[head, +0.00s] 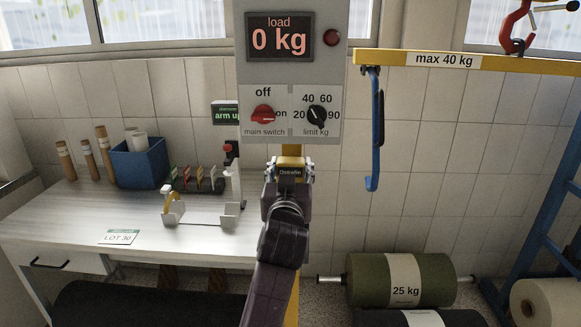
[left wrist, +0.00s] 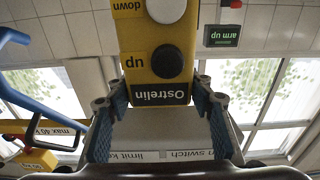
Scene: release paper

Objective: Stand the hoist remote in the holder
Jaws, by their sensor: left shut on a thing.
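The hoist remote is yellow, with a dark "Ostrelin" label, a black "up" button and a pale "down" button. In the left wrist view the remote (left wrist: 150,68) sits between the blue-padded fingers. My left gripper (left wrist: 160,105) is shut on its labelled end, and the buttons stay clear. In the head view my left gripper (head: 290,170) is in front of the yellow hoist post (head: 292,312), just below the grey control panel (head: 293,72). My arm hides part of the post. I cannot make out the holder for certain. My right gripper is out of view.
A white table (head: 60,215) on the left bears a blue bin (head: 138,165), a metal stand (head: 205,223) and a "LOT 30" card (head: 119,237). A blue hook (head: 376,130) hangs from the yellow beam (head: 455,61). A green roll (head: 365,280) lies low on the right.

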